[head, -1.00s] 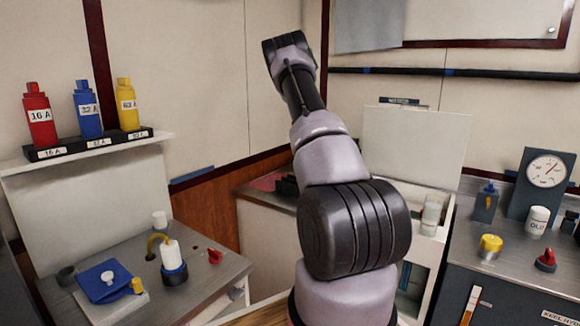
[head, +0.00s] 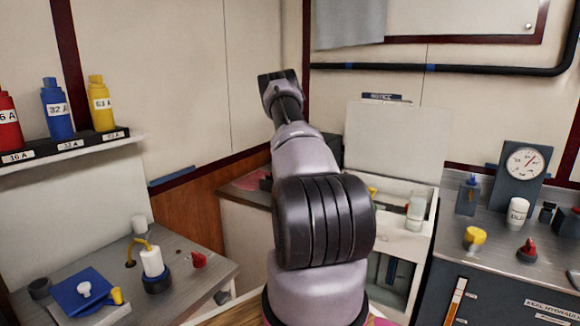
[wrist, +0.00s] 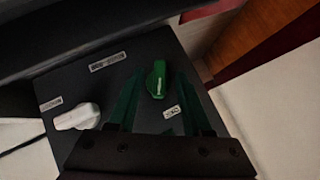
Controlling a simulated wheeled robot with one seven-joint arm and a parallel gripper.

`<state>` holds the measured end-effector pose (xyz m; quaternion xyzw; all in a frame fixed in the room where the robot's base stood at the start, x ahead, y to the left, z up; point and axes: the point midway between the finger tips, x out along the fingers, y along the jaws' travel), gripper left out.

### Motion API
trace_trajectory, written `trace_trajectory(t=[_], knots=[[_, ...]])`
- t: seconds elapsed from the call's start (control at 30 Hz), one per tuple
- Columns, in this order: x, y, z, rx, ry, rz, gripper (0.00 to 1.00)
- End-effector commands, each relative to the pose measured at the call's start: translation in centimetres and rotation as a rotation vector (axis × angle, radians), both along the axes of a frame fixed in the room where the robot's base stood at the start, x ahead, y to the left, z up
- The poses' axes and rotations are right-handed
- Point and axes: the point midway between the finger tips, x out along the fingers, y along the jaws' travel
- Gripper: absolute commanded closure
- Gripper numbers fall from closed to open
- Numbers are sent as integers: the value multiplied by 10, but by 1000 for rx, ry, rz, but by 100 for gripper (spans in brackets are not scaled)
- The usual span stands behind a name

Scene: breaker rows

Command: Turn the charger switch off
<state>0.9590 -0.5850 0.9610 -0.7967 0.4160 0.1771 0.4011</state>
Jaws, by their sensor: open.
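In the wrist view a dark panel (wrist: 55,82) carries a green switch handle (wrist: 156,80) and a white switch handle (wrist: 77,117). Small pale labels sit by them, too blurred to read, so I cannot tell which handle is the charger switch. My gripper (wrist: 157,85) is open, with its two dark green fingers on either side of the green handle. Nothing is held, and I cannot tell whether the fingers touch the handle. In the head view my arm hides the gripper, and I cannot pick out the panel there.
At right, a counter (head: 500,250) holds a gauge (head: 525,162) and a white jar (head: 517,211).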

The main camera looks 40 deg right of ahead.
Motion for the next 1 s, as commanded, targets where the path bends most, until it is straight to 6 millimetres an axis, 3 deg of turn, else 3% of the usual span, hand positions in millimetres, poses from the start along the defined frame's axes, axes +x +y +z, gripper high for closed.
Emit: trace_trajectory(t=[0.37, 0.5, 1.0], knots=[[4, -3, -4, -1, 1, 1, 50], [4, -3, -4, -1, 1, 1, 100], [6, 0, -4, -40, 91, 7, 100]])
